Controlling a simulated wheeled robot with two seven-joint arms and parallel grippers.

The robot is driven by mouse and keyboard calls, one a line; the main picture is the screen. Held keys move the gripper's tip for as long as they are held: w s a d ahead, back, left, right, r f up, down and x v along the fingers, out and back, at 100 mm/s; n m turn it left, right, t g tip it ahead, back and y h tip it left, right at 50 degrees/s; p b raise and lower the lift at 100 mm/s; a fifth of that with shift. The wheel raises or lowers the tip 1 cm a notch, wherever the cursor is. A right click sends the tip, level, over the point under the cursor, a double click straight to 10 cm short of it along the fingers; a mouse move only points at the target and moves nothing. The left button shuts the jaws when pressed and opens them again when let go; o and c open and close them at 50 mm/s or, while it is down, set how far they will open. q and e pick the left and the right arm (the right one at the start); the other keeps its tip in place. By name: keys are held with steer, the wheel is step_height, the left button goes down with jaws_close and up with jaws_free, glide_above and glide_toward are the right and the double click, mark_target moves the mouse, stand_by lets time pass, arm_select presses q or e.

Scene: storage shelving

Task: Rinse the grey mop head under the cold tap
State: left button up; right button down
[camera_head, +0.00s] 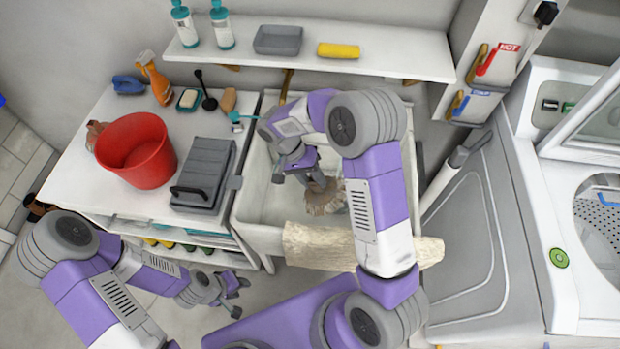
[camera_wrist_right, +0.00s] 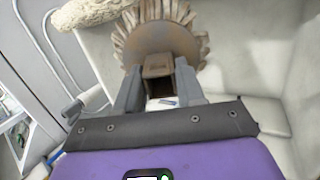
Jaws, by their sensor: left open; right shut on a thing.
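The mop head (camera_head: 322,202) is a round, grey-brown fringe inside the white sink (camera_head: 270,200). In the right wrist view the mop head (camera_wrist_right: 160,45) shows a brown disc with a square socket. My right gripper (camera_head: 305,172) is shut on that socket, its fingers on either side in the right wrist view (camera_wrist_right: 158,88). A blue-labelled lever (camera_head: 459,104), which looks like the cold one, is on the right wall below a red HOT lever (camera_head: 490,60). No running water shows. My left gripper (camera_head: 234,288) is open and empty, low in front of the counter.
A cream cloth (camera_head: 318,246) hangs over the sink's front edge. A red bucket (camera_head: 136,150) and grey toolbox (camera_head: 203,175) stand on the left counter. A shelf (camera_head: 390,48) overhangs the back. A washing machine (camera_head: 545,210) stands right. My right arm hides part of the sink.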

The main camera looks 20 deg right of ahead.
steer(key=shift+w+d, duration=0.35)
steer(key=shift+d, duration=0.4)
steer(key=shift+w+d+f, duration=0.2)
steer(key=shift+w+d, duration=0.25)
steer(key=shift+d, duration=0.05)
steer(key=shift+w+d+f, duration=0.15)
steer(key=shift+w+d, duration=0.25)
steer(key=shift+d, duration=0.05)
steer(key=w+d+f, duration=0.1)
steer(key=w+d, duration=0.4)
steer(key=d, duration=0.2)
steer(key=shift+w+d+f, duration=0.15)
steer(key=shift+f, duration=0.2)
steer(key=shift+s+d, duration=0.35)
steer(key=shift+s, duration=0.15)
steer(key=shift+w+a, duration=0.15)
steer(key=shift+w, duration=0.05)
steer(key=shift+w+a, duration=0.25)
steer(key=shift+w, duration=0.05)
